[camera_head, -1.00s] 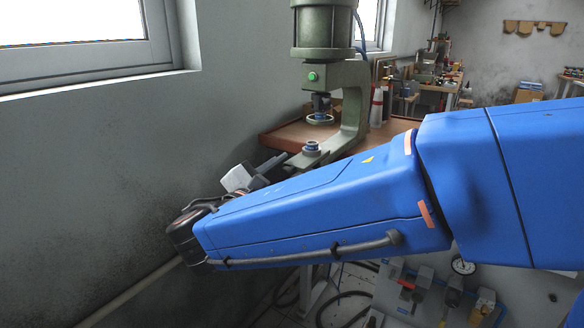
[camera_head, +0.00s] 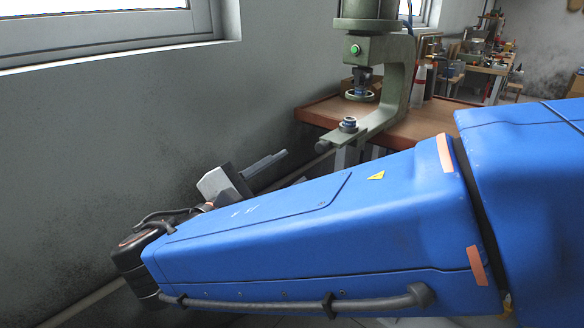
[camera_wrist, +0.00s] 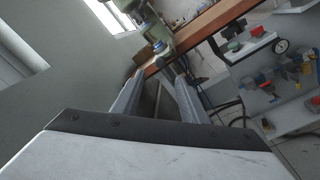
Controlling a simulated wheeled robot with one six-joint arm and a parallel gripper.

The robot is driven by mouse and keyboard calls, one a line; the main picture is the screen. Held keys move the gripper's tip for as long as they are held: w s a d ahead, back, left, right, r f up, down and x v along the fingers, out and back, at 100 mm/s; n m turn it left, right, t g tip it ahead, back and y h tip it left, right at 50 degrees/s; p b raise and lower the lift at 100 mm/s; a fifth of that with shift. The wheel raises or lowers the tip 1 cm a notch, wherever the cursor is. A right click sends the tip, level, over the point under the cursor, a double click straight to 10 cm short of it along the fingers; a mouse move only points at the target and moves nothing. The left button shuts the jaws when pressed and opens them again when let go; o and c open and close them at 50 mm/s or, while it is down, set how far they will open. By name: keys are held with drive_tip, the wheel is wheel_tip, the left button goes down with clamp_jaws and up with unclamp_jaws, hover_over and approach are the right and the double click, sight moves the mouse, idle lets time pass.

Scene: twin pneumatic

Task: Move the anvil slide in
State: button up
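The green press (camera_head: 379,50) stands at the edge of a brown wooden bench. Its lower arm carries the anvil slide, with a small round blue-and-steel anvil (camera_head: 348,124) and a dark round knob (camera_head: 323,147) at the front end. The anvil sits below and slightly left of the press ram (camera_head: 360,90). My gripper (camera_head: 293,168) is left of and below the knob, apart from it, with its two fingers spread and nothing between them. In the wrist view my gripper (camera_wrist: 160,80) points towards the bench, and the anvil (camera_wrist: 159,46) shows small beyond the fingertips.
The wooden bench (camera_head: 425,127) has bottles (camera_head: 418,85) behind the press. A grey wall (camera_head: 100,140) with a window runs close along the left of my arm. In the wrist view, a panel with fittings and a gauge (camera_wrist: 281,46) is at the right.

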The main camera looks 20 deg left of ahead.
drive_tip(key=shift+s, duration=0.1)
drive_tip(key=n, duration=0.7)
approach(320, 148)
drive_tip(key=x, duration=0.8)
drive_tip(key=shift+w, duration=0.25)
idle(0.4)
clamp_jaws()
